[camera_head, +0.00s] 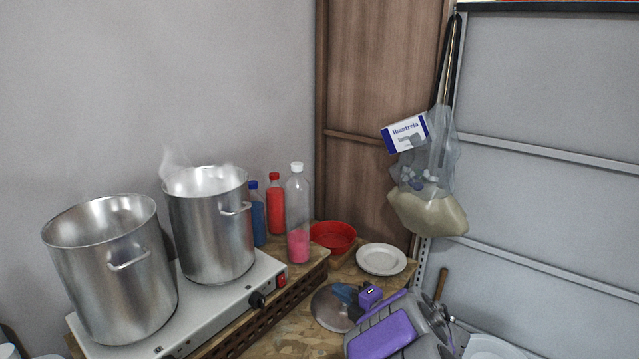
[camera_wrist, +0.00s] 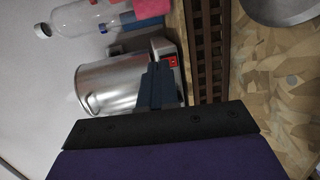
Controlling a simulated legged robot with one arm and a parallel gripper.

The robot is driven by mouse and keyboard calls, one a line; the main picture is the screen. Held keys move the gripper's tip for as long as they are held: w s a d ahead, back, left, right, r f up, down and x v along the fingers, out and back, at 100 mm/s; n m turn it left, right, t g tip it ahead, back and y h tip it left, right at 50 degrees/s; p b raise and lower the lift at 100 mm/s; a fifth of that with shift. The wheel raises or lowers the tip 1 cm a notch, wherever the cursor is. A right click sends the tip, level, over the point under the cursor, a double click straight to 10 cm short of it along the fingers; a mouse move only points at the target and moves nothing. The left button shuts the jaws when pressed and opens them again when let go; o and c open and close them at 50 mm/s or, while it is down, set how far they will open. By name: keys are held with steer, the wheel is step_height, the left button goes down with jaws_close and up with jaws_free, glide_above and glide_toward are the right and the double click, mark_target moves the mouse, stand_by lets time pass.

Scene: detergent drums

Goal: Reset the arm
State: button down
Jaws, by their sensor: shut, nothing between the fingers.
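My gripper (camera_head: 343,294) shows at the lower middle of the head view, with blue-grey fingers beside my purple arm links. It is shut and empty. Behind and partly below it in that view is a round metal lid (camera_head: 328,312) on the wooden worktop. In the wrist view the closed fingers (camera_wrist: 158,86) overlap a steel pot (camera_wrist: 105,88) in the picture, with no contact visible.
Two steel pots (camera_head: 112,275) (camera_head: 212,235), one steaming, stand on a white hot plate (camera_head: 215,312) at left. Bottles (camera_head: 297,215), a red bowl (camera_head: 333,236) and a white plate (camera_head: 381,259) stand behind. Bags (camera_head: 428,212) hang on the right.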

steer(key=d+r+m+t+h, duration=0.1)
steer(key=d+r+m+h, duration=0.3)
steer(key=d, duration=0.4)
steer(key=d+r+m+t+h, duration=0.1)
steer(key=d+r+m+h, duration=0.1)
steer(key=d+m+h, duration=0.4)
steer(key=s+d+r+m+g+h, duration=0.1)
steer(key=s+d+m+g+h, duration=0.1)
steer(key=s+d+m+h, duration=0.35)
steer(key=s+d+f+m+g, duration=0.1)
steer(key=s+f+m+g, duration=0.2)
steer(key=s+m+g, duration=1)
steer(key=s+a+f+n+y, duration=0.1)
steer(key=s+a, duration=0.4)
steer(key=s, duration=0.8)
steer(key=s+a+f+n+g+y, duration=0.1)
steer(key=s+a+y, duration=0.2)
steer(key=s, duration=1.1)
steer(key=a, duration=0.2)
steer(key=shift+s+a+y, duration=0.25)
steer(key=shift+a+y, duration=0.1)
steer(key=shift+a, duration=0.2)
